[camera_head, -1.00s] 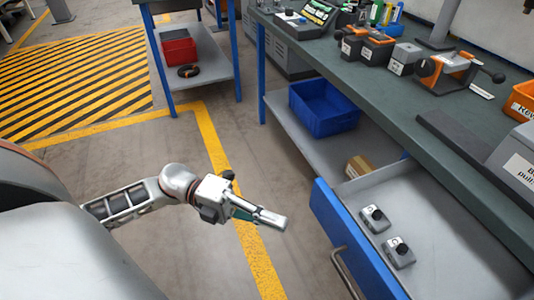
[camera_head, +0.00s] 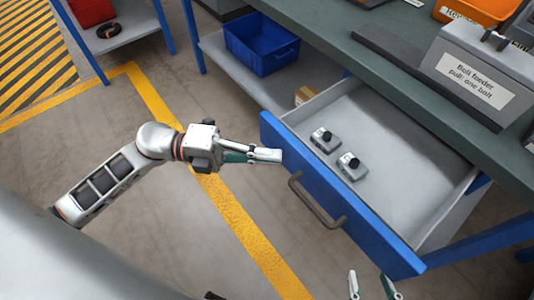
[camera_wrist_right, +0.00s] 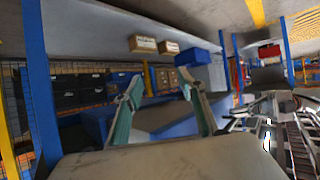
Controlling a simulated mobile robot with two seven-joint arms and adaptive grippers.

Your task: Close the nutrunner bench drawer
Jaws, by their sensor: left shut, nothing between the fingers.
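The bench drawer (camera_head: 418,180) is pulled out from under the green-topped bench (camera_head: 365,60). Its blue front (camera_head: 330,190) carries a dark bar handle (camera_head: 316,202). Two small grey devices with black knobs (camera_head: 325,140) (camera_head: 351,167) lie inside it. My left gripper (camera_head: 278,155) is shut and empty, its tip beside the left part of the blue front; I cannot tell whether it touches. My right gripper (camera_head: 370,286) shows at the bottom edge, in front of the drawer's right part, fingers apart. Its open, empty fingers also show in the right wrist view (camera_wrist_right: 160,98).
A blue bin (camera_head: 262,45) and a cardboard box (camera_head: 304,95) sit on the bench's lower shelf. A bolt feeder (camera_head: 475,80) and an orange bin (camera_head: 475,14) stand on the bench top.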

